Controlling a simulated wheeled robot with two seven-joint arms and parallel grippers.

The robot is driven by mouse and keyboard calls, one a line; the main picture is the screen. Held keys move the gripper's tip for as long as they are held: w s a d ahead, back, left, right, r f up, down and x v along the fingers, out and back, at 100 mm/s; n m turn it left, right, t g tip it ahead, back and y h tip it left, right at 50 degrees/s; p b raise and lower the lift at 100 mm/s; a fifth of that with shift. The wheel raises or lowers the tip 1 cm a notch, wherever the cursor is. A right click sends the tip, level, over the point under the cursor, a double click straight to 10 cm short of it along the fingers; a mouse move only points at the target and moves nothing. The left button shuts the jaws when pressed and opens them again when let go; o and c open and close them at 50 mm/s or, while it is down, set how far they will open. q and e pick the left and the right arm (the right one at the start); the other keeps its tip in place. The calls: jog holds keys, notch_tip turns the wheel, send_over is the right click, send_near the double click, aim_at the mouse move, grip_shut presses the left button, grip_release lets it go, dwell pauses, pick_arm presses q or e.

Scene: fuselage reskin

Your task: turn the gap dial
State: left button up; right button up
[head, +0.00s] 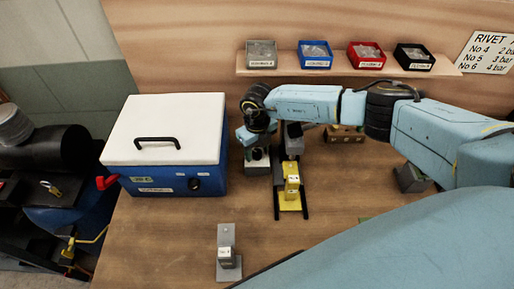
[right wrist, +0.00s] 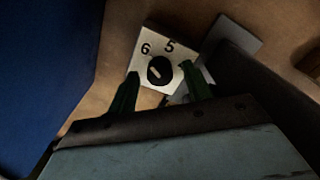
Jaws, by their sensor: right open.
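The gap dial is a round black knob (right wrist: 160,71) with a white pointer mark on a white plate (right wrist: 145,49). The plate shows the numbers 6 and 5, and the mark slants toward the upper left, on the side of the 6. In the head view the dial (head: 257,156) is just right of the blue box, partly hidden by my arm. My right gripper (right wrist: 159,76) is open, with one dark finger on each side of the knob. Whether the fingers touch it I cannot tell. My left gripper is not in view.
The blue box (head: 207,165) with a white lid stands close to the left. A yellow fixture (head: 291,187) on dark rails is just right of the dial. A grey stand (head: 227,240) is in front. A shelf (head: 285,72) with several small bins is behind.

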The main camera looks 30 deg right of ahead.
jog(key=c, duration=1)
jog(key=shift+o, duration=0.2)
jog(key=shift+m, duration=0.4)
jog(key=m+p, duration=0.1)
jog(key=m, duration=0.3)
jog(key=shift+r+m+p, duration=0.15)
jog(key=shift+m+p, duration=0.25)
jog(key=m+p, duration=0.2)
jog(key=m, duration=0.4)
jog(key=shift+w, duration=0.15)
jog(key=shift+m, duration=0.3)
jog(key=o, duration=1)
jog(key=shift+c, duration=0.2)
